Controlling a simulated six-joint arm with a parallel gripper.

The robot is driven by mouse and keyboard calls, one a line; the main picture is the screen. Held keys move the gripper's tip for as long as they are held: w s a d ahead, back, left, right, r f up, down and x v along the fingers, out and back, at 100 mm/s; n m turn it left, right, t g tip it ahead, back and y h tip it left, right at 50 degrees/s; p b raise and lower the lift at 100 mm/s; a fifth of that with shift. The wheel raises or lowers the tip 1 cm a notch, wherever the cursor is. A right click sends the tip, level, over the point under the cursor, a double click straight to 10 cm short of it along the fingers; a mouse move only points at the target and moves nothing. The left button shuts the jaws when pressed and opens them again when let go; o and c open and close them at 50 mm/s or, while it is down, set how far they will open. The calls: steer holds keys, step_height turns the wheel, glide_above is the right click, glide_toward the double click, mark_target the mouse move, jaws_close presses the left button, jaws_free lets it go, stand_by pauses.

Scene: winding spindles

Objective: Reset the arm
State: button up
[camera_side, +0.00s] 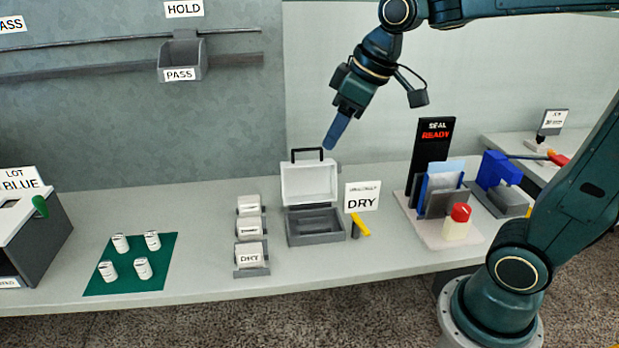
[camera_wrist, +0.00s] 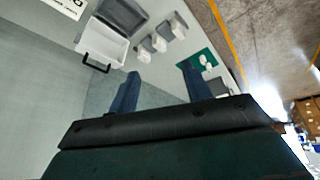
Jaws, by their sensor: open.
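My gripper (camera_side: 338,132) hangs in the air above the bench, tilted down and to the left, above and a little right of the open case. In the wrist view my gripper (camera_wrist: 158,88) shows two blue fingers spread apart with nothing between them. The grey case (camera_side: 315,226) stands on the bench with its white-lined lid raised and a black handle on top. The case also shows in the wrist view (camera_wrist: 103,44), beyond the left finger. The gripper touches nothing.
A green mat (camera_side: 127,280) with several white spindles lies left. White labelled holders (camera_side: 249,228) stand left of the case. A DRY sign (camera_side: 362,197) and yellow-handled tool (camera_side: 360,224) are right of it. A sealing station (camera_side: 440,190) reads READY.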

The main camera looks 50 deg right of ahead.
steer(key=s+f+m, duration=0.3)
steer(key=s, duration=1.1)
steer(key=shift+s+t+h, duration=0.2)
steer(key=shift+t+h, duration=0.2)
